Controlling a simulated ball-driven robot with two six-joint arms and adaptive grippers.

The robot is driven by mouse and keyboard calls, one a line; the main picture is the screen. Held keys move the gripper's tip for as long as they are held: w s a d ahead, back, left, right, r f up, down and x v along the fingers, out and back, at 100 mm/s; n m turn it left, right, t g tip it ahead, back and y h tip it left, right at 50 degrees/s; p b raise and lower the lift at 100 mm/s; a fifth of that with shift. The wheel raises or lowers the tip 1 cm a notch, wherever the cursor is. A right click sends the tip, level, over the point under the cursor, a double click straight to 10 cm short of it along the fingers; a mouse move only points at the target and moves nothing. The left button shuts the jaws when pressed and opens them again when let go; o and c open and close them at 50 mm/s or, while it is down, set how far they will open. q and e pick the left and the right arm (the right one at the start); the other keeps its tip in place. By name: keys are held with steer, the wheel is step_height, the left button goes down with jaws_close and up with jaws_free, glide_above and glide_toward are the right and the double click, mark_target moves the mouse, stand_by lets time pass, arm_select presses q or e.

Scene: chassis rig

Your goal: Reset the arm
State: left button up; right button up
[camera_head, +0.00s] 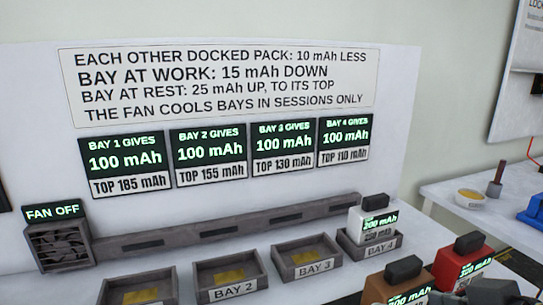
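Neither of my grippers nor my arms shows in the head view, so whether they are open or shut is hidden. A white pack (372,226) with a dark handle stands upright in bay 4 (383,249); its green display reads 200 mAh. Bay 3 (315,268), bay 2 (234,290) and the leftmost tray (140,272) are empty, with yellowish plates on their floors. The leftmost tray is cut off by the bottom edge.
An orange-brown pack (391,284) and a red pack (451,269) stand at the lower right, beside a dark, cut-off shape (492,291). A fan box (61,246) under a FAN OFF sign is at left. A panel (215,185) rises behind the bays. A side table (440,190) holds a bowl (469,197).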

steer(key=s+d+f+m+g+h, duration=0.1)
steer(key=s+d+f+g+h, duration=0.2)
steer(key=s, duration=0.4)
steer(key=s+d+f+m+g+h, duration=0.2)
steer(key=s+d+g, duration=0.1)
steer(key=s+d, duration=0.3)
steer(key=s+d+f+g+b, duration=0.1)
steer(key=s+f+b, duration=0.15)
steer(key=f, duration=1.45)
steer(key=s+d+f+g+b, duration=0.1)
steer(key=f+b, duration=0.2)
steer(key=f, duration=1.3)
steer(key=s+d+f+g+b, duration=0.1)
steer(key=s+f+b, duration=0.3)
steer(key=s+f, duration=1.4)
steer(key=shift+s+f, duration=0.15)
steer(key=shift+f, duration=0.75)
